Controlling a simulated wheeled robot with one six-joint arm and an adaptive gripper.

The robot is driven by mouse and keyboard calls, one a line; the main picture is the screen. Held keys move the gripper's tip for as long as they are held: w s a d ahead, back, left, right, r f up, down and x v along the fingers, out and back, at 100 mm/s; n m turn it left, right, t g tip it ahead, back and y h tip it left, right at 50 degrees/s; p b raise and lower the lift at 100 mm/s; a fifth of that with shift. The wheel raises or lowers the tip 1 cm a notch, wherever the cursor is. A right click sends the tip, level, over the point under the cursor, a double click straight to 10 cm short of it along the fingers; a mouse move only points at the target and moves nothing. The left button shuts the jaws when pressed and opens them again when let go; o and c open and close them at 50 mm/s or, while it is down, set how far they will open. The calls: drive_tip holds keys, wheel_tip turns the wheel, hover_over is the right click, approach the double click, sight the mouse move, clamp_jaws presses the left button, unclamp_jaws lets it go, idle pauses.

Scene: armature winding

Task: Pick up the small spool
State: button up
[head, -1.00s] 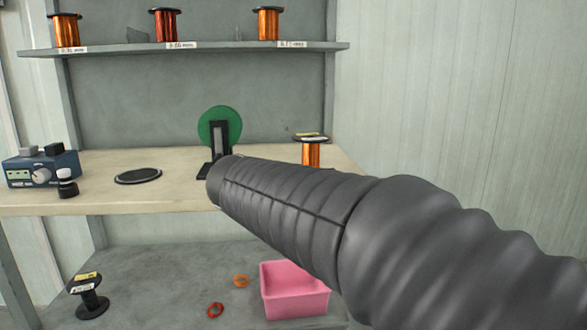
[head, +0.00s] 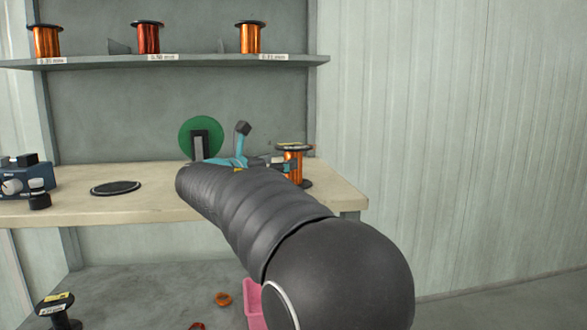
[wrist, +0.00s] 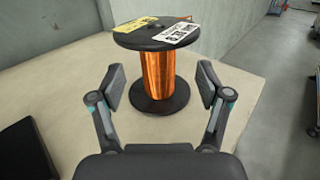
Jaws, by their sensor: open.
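A small spool of copper wire (wrist: 158,75) with black flanges stands upright on the bench, with yellow and white labels on its top flange. In the head view the spool (head: 293,165) is at the bench's right end, partly hidden by my gripper. My gripper (wrist: 160,88) is open in the wrist view, its two fingers spread left and right in front of the spool. The spool lies ahead between the finger directions, with space showing on both sides. In the head view my gripper (head: 268,162) is mostly hidden by my arm.
The bench top (head: 130,208) carries a green disc on a black stand (head: 200,140), a black round pad (head: 116,188) and a blue device (head: 25,182). A shelf (head: 200,60) above holds three copper spools. Below are a pink bin (head: 253,303) and a black spool (head: 58,310).

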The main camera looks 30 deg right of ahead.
sight(288, 158)
drive_tip(key=shift+b+x, duration=0.35)
drive_tip(key=shift+x, duration=2.9)
drive_tip(key=shift+w+a, duration=0.1)
drive_tip(key=shift+w, duration=0.05)
drive_tip(key=shift+c, duration=0.3)
drive_tip(key=c, duration=1.2)
drive_tip(key=shift+c, duration=1)
drive_tip(key=shift+r, duration=0.15)
